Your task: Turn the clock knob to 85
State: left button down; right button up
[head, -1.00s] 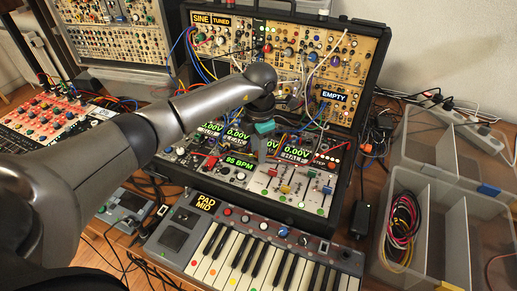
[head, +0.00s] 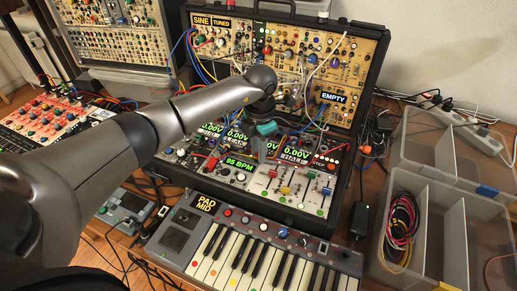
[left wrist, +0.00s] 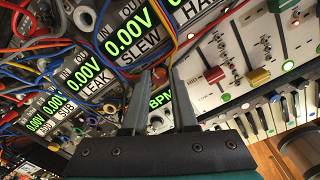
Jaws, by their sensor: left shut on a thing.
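The clock module's green display (head: 238,164) reads 95 BPM in the head view. Its lettering BPM (left wrist: 160,100) shows between my fingers in the left wrist view, with the digits hidden. My left gripper (head: 263,146) reaches down onto the lower row of modules, just right of and behind that display. In the left wrist view its two fingers (left wrist: 159,73) are shut on a small knob at their tips, which I take as the clock knob; the fingers mostly hide it. My right gripper is in neither view.
Patch cables (left wrist: 62,62) loop close to the left fingers. Sliders with coloured caps (head: 285,190) stand to the right of the gripper. A keyboard (head: 255,245) lies in front of the case, and a clear divided box (head: 432,190) stands at the right.

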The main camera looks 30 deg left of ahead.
pick_arm(q)
jog(key=shift+n+p, duration=0.9)
jog(key=shift+n, duration=1.2)
jog(key=c, duration=0.7)
grip_release()
jog(key=shift+r, duration=0.1)
notch_tip(320, 180, up, 15)
jog(key=p, duration=0.2)
jog(key=shift+d, duration=0.25)
